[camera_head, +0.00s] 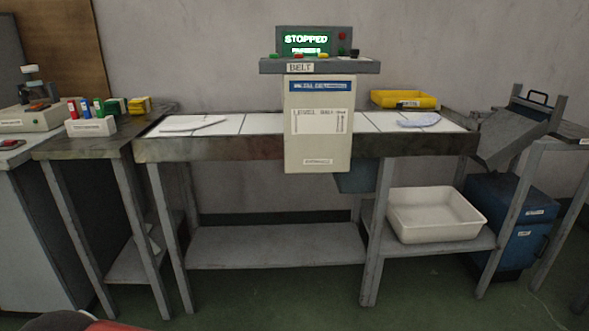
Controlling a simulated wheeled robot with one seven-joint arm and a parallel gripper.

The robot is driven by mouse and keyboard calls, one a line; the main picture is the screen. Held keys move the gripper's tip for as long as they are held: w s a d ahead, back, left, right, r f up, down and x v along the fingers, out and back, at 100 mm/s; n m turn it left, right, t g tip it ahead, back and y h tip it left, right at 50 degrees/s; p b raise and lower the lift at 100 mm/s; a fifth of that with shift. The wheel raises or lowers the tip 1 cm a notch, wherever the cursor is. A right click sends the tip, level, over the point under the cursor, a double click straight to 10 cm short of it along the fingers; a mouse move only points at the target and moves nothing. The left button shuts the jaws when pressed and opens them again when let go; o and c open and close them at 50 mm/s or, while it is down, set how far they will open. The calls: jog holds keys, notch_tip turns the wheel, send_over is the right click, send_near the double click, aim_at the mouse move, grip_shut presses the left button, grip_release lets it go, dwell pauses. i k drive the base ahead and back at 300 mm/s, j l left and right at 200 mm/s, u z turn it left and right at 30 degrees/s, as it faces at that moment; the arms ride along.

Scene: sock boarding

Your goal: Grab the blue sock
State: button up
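A pale bluish-white flat piece (418,120), which looks like the blue sock, lies on the right part of the white belt table (310,146). A whiter flat piece (190,123) lies on the left part of the belt; it may be another sock or a board, too small to tell. My gripper is not in view. A dark and red rounded shape at the bottom left edge may be part of my own body.
A control box (317,125) with a screen reading STOPPED stands before the belt's middle. A yellow tray (404,99) sits behind the belt at right. A white bin (436,215) is on the lower shelf. A grey chute (515,130) stands right. Green floor in front is clear.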

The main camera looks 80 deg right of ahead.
aim_at(428, 120)
jog(key=z, duration=2.2)
